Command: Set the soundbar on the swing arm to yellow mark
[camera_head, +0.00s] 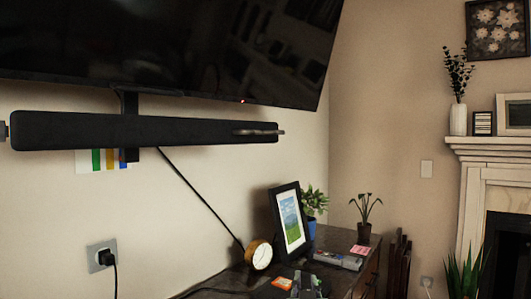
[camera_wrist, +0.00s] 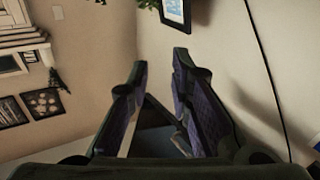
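The long black soundbar (camera_head: 140,131) hangs level below the television, on a dark bracket or swing arm (camera_head: 131,103). A thin grey bar-like piece (camera_head: 258,132) shows at its right end. Behind and below the soundbar, a white card (camera_head: 85,165) on the wall carries green, yellow (camera_head: 110,159) and blue marks, its upper part hidden. The bracket's lower end overlaps the card near the blue mark. My gripper (camera_wrist: 160,62) is open in the wrist view, its purple-padded fingers apart. A dark surface shows low between them; I cannot tell what it is. I cannot make out my gripper in the head view.
The television (camera_head: 180,45) fills the space above. A black cable (camera_head: 200,195) runs down to the dark cabinet (camera_head: 345,275), which holds a picture frame (camera_head: 289,220), a clock (camera_head: 259,254) and plants. A fireplace (camera_head: 490,180) stands at the right.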

